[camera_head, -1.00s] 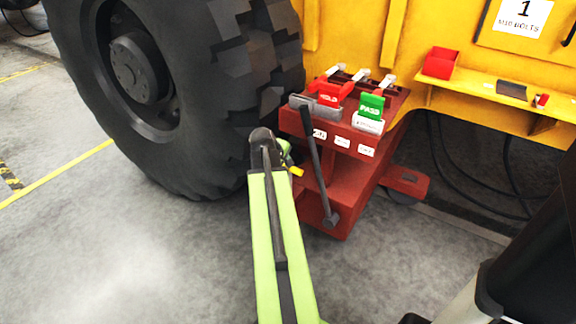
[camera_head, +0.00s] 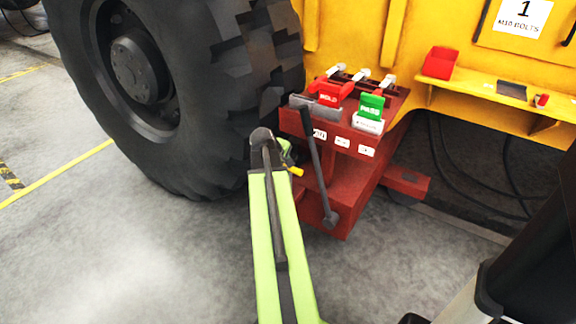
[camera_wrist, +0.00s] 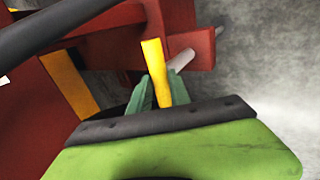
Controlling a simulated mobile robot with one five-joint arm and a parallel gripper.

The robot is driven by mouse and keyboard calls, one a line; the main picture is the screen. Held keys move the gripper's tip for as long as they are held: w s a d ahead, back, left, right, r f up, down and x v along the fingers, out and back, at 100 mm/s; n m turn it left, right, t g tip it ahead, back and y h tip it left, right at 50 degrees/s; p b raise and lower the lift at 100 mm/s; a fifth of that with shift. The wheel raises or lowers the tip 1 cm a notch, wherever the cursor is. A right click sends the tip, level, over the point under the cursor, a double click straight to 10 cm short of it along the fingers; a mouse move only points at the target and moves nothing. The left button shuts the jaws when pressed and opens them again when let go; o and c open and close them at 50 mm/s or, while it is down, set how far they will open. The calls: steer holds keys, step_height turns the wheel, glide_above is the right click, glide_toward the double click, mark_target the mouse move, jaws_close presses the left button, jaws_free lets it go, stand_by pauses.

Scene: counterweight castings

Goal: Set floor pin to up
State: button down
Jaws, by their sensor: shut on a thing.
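A yellow bar (camera_wrist: 153,62), which looks like the floor pin's handle, stands between the two green fingers of my gripper (camera_wrist: 160,90) in the wrist view. The fingers are shut on it, and its upper end sticks out beyond them. A grey round rod (camera_wrist: 182,60) shows beside it, at a red block (camera_wrist: 192,46). In the head view the yellow tip (camera_head: 297,171) shows at the left side of the red cart (camera_head: 340,205). My gripper there is mostly hidden behind my arm. I cannot tell whether the pin is up or down.
A dark lever (camera_head: 316,165) slants down the cart's front. Red HOLD (camera_head: 330,95) and green PASS (camera_head: 370,106) tags stand on top. A large tyre (camera_head: 215,150) is close on the left. A yellow shelf (camera_head: 470,88) holds a red bin (camera_head: 440,62). Floor is clear at left.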

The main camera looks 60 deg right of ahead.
step_height(320, 180, up, 11)
steer(key=p, duration=1.1)
steer(key=shift+d+r, duration=0.15)
steer(key=shift+d, duration=0.05)
steer(key=c, duration=1.2)
jaws_free()
steer(key=shift+a, duration=0.15)
